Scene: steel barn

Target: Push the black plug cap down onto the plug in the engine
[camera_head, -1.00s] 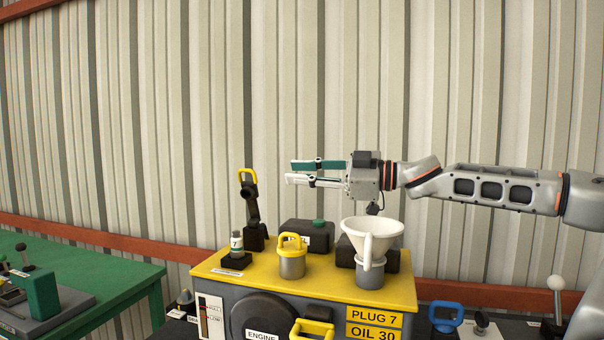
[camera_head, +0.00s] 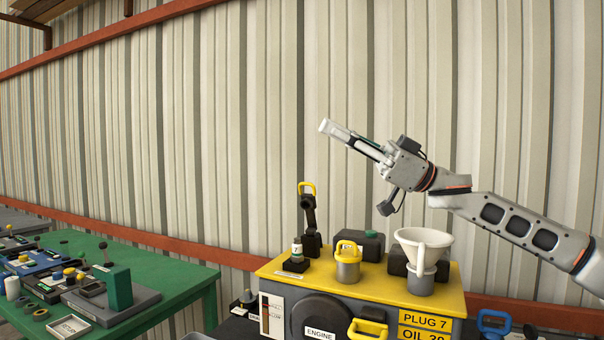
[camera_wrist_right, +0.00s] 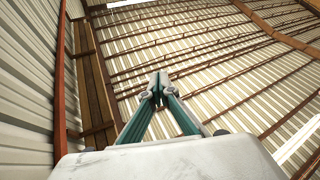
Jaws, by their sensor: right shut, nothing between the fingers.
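The engine is a grey block with a yellow top (camera_head: 382,289), low in the head view. A white plug marked 7 (camera_head: 297,248) stands in a black base at its left. A black cap with a yellow loop (camera_head: 308,201) stands up on a black holder behind the plug, apart from it. My right gripper (camera_head: 329,127) is high above the engine, shut and empty, pointing up and left. In the right wrist view its fingertips (camera_wrist_right: 160,84) meet against the roof. My left gripper is not in view.
On the engine stand a grey can with a yellow handle (camera_head: 347,264), a white funnel (camera_head: 422,242) and a black container (camera_head: 357,244). A green table (camera_head: 172,262) with several parts stands at the left. The corrugated wall is behind.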

